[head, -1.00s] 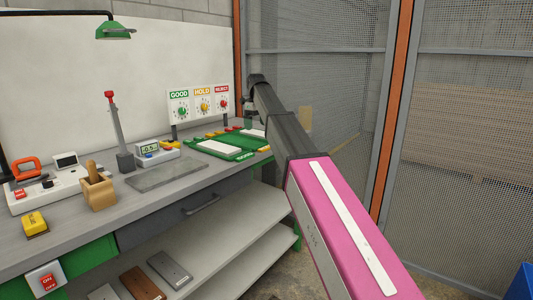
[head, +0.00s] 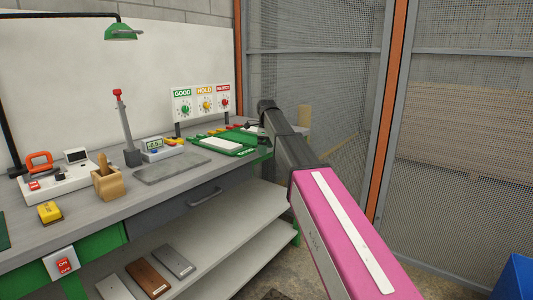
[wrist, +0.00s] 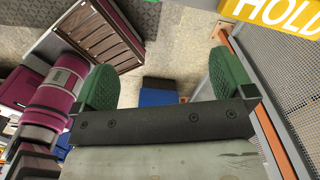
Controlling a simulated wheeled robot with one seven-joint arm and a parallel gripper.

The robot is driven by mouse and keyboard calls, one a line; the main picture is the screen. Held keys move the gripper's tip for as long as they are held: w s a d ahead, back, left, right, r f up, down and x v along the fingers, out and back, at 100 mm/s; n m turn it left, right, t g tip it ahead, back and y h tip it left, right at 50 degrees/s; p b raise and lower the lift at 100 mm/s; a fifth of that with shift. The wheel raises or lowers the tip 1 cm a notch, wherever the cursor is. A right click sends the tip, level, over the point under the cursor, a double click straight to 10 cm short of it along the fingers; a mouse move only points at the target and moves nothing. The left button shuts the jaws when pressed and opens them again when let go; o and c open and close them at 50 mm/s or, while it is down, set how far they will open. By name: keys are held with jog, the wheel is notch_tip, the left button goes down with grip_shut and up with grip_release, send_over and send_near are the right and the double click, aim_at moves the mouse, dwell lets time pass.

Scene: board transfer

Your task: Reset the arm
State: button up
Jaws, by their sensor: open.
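My gripper (wrist: 160,84) shows in the wrist view with two green ribbed fingers wide apart and nothing between them. Behind them lie the floor and a blue object (wrist: 158,97). In the head view my pink and black arm reaches over the right end of the workbench (head: 25,225); the fingers are hidden there. A green tray (head: 238,138) holding a white board (head: 222,144) lies on the bench, left of my arm.
A panel of GOOD, HOLD and REJECT dials (head: 204,102) stands at the bench's back. A red-topped lever (head: 123,125), a meter (head: 158,149) and a wooden holder (head: 106,183) are further left. Mesh fencing (head: 455,150) is on the right. Boards (head: 147,278) lie on the lower shelf.

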jog(key=s+d+f+n, duration=0.5)
jog(key=s+f, duration=0.1)
jog(key=f, duration=0.4)
jog(key=s+d+f+n, duration=0.4)
jog(key=s+d+f, duration=0.15)
jog(key=f, duration=0.45)
jog(key=s+d+f+n, duration=0.4)
jog(key=s+f+n, duration=0.2)
jog(key=s+f, duration=0.2)
jog(key=s+d+f+n, duration=0.4)
jog(key=s+f+n, duration=0.2)
jog(key=s, duration=0.5)
jog(key=shift+s+d+f, duration=0.2)
jog(key=shift+f, duration=0.65)
